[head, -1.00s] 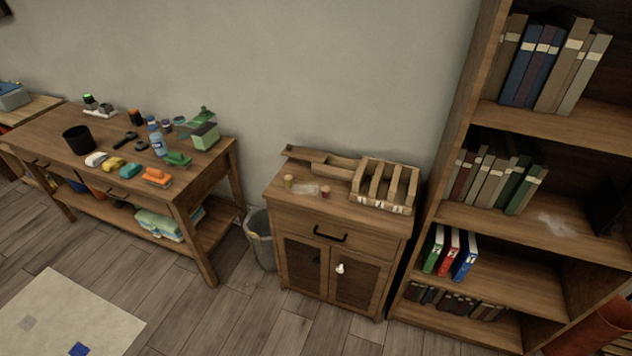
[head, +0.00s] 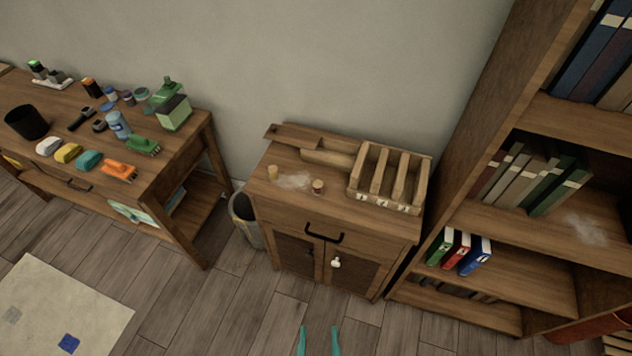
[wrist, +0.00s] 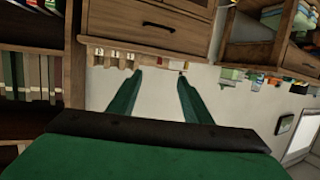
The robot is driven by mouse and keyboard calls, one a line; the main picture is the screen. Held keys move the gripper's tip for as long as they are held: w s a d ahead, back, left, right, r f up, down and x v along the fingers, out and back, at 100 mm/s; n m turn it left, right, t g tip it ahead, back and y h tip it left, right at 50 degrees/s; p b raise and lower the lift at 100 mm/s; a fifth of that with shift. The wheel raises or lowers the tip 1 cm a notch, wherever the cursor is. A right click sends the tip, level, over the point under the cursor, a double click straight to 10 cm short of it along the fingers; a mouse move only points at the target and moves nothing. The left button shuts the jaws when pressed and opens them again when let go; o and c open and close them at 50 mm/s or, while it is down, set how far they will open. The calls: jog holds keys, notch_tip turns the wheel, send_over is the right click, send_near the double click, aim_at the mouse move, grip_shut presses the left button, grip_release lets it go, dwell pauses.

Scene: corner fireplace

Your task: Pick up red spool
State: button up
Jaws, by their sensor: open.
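The red spool (head: 318,186) is a small upright cylinder with a pale top and a reddish side. It stands on top of the small wooden cabinet (head: 345,222), left of the slotted wooden organizer (head: 364,205). My gripper (head: 318,341) shows as two teal fingertips at the bottom edge of the head view, in front of the cabinet and well apart from the spool. In the wrist view, my gripper (wrist: 161,80) is open and empty, its green fingers spread; the room appears upside down, and I cannot clearly identify the red spool there.
A whitish translucent patch (head: 293,181) lies between the spools. A wooden tray (head: 292,137) lies behind them. A tall bookshelf (head: 515,220) stands close on the right. A bin (head: 246,222) and a cluttered workbench (head: 185,150) are on the left. Floor before the cabinet is clear.

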jog(key=x, duration=0.9)
jog(key=g, duration=0.1)
send_near(318, 191)
jog(key=w, duration=0.4)
jog(key=shift+w+d, duration=0.25)
jog(key=shift+w, duration=0.05)
jog(key=shift+w+a+f, duration=0.15)
jog(key=shift+w+f, duration=0.6)
jog(key=shift+w, duration=0.35)
jog(key=shift+w+a+f, duration=0.15)
jog(key=shift+w+f, duration=0.6)
jog(key=shift+w, duration=0.35)
jog(key=c, duration=1.1)
